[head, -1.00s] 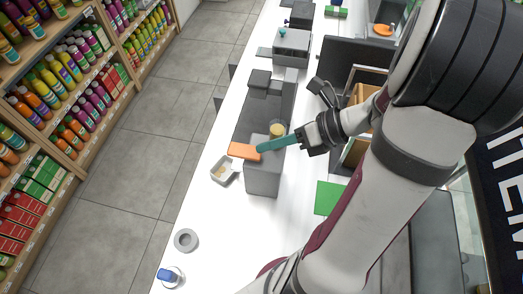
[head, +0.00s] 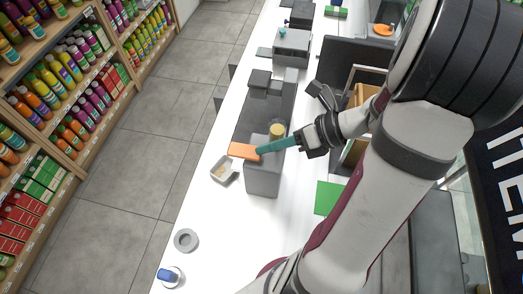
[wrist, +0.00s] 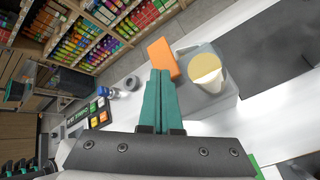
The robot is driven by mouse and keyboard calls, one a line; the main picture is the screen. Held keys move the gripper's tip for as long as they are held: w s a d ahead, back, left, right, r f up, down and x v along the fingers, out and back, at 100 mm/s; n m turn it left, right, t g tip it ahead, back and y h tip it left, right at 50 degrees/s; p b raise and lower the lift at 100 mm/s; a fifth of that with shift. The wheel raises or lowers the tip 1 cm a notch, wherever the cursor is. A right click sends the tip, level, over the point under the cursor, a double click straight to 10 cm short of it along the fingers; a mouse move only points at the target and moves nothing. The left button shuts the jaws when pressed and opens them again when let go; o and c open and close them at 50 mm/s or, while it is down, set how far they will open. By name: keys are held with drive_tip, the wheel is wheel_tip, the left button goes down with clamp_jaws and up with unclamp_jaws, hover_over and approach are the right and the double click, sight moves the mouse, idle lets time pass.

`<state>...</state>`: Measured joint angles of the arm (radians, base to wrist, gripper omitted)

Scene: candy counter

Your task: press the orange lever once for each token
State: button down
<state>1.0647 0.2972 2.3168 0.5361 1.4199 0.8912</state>
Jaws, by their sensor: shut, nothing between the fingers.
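The orange lever (head: 243,151) sticks out from the left side of a grey dispenser box (head: 262,178) on the white counter. It also shows in the wrist view (wrist: 163,56), just beyond my fingertips. My gripper (head: 261,149) has long teal fingers, shut together and empty, with the tips at the lever's inner end. I cannot tell whether they touch it. A clear cup-like hopper with yellowish contents (wrist: 207,68) stands beside the lever. A small white tray (head: 222,174) with something pale in it sits below the lever. I cannot make out tokens for certain.
A grey ring (head: 185,240) and a blue-topped item (head: 169,275) stand on the near counter. A dark panel with coloured squares (wrist: 97,116) shows in the wrist view. A green mat (head: 328,197) lies right of the box. Shelves of bottles (head: 70,80) stand across the aisle.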

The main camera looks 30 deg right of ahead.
drive_tip(key=shift+f, duration=0.55)
idle(0.8)
drive_tip(key=shift+r, duration=0.9)
drive_tip(key=shift+s+d+r, duration=0.15)
drive_tip(key=shift+r, duration=1.1)
drive_tip(key=shift+s+d+r, duration=0.15)
drive_tip(key=shift+r, duration=1.1)
drive_tip(key=shift+r, duration=0.1)
drive_tip(key=r, duration=0.3)
drive_tip(key=shift+s+d+r, duration=0.15)
drive_tip(key=shift+d+r, duration=0.05)
drive_tip(key=shift+r, duration=0.1)
